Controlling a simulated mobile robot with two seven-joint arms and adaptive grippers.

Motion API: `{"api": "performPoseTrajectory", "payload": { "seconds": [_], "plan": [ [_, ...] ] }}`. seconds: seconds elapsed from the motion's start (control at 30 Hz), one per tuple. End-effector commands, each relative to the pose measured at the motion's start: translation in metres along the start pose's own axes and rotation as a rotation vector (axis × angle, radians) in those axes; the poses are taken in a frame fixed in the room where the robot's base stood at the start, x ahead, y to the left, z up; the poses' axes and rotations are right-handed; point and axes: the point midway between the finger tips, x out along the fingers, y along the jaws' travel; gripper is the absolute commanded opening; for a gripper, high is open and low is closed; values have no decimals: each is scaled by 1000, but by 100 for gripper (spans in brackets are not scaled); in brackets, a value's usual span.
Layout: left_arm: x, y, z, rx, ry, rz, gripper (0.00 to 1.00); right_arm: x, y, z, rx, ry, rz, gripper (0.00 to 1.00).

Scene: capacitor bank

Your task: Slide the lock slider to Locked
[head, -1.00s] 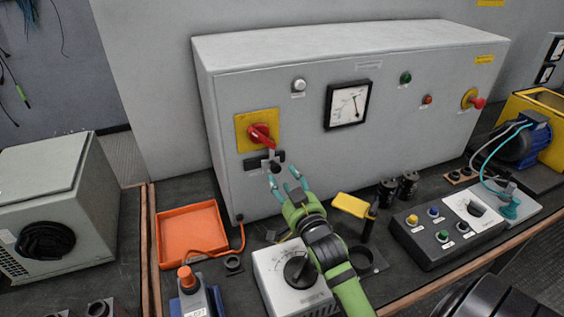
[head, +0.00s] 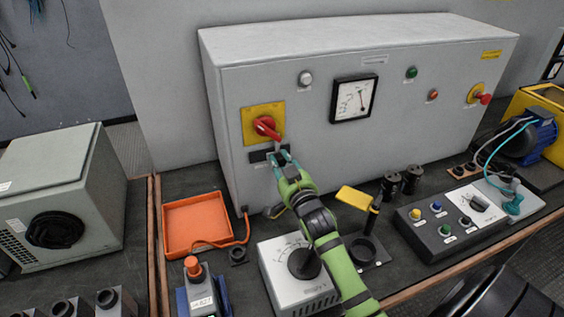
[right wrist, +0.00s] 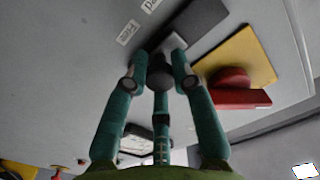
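The lock slider is on the grey cabinet front, just below the red rotary handle (head: 266,126) on its yellow plate. Its dark track plate (head: 257,156) shows left of my fingers in the head view. In the right wrist view the slider's dark round knob (right wrist: 160,75) sits between the fingertips, and the dark plate (right wrist: 200,20) runs off to the upper right. My right gripper (head: 282,158) is at the knob, with its teal fingers drawn in close on both sides and seemingly touching it. My left gripper is not in view.
The red handle (right wrist: 240,98) is close beside the fingers. Below are an orange tray (head: 197,228), a grey dial box (head: 290,262) and a yellow-flagged stand (head: 355,198). A button box (head: 440,228) stands to the right.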

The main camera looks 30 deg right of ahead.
Motion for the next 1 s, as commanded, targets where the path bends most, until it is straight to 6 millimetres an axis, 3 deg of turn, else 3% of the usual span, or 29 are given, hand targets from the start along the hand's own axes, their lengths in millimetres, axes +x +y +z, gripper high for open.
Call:
{"api": "performPoseTrajectory", "payload": {
  "seconds": [0.3,0.6,0.63,0.7,1.0],
  "plan": [
    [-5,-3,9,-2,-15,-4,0,0,-30,7,5,2,0,0],
    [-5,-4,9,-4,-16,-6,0,0,-35,8,2,3,-4,0],
    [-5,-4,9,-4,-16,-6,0,0,-35,8,2,3,-4,29],
    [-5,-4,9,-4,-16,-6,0,0,-35,8,2,3,-4,50],
    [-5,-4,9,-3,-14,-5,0,0,-33,8,1,2,-1,50]
  ]
}}
